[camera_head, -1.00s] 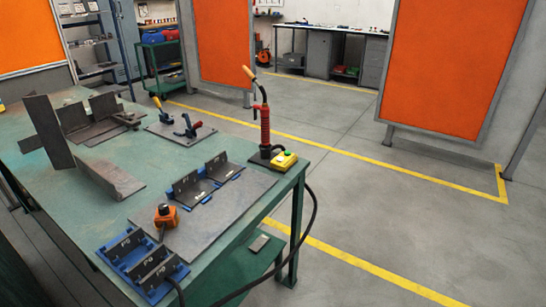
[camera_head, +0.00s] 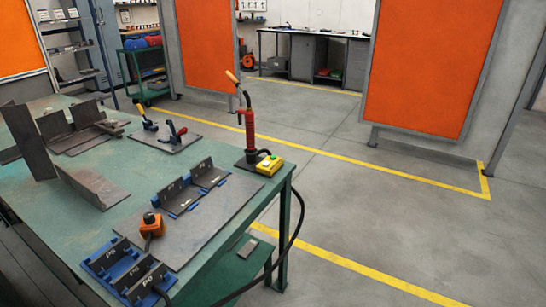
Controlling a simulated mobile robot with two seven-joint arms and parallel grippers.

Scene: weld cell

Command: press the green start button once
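A yellow button box (camera_head: 270,165) sits near the right far corner of the green table (camera_head: 95,178). A small green button (camera_head: 267,161) shows on its top. The box stands beside the dark base of a red welding torch holder (camera_head: 250,130). A dark cable runs from near the box over the table's right edge. Neither of my grippers shows in the head view, and nothing touches the box.
Metal angle pieces, toggle clamps (camera_head: 172,134), blue fixtures (camera_head: 125,268) and an orange device with a dark knob (camera_head: 150,224) occupy the table. Orange screens (camera_head: 430,65) stand behind. Grey floor with yellow lines (camera_head: 350,263) is clear to the right.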

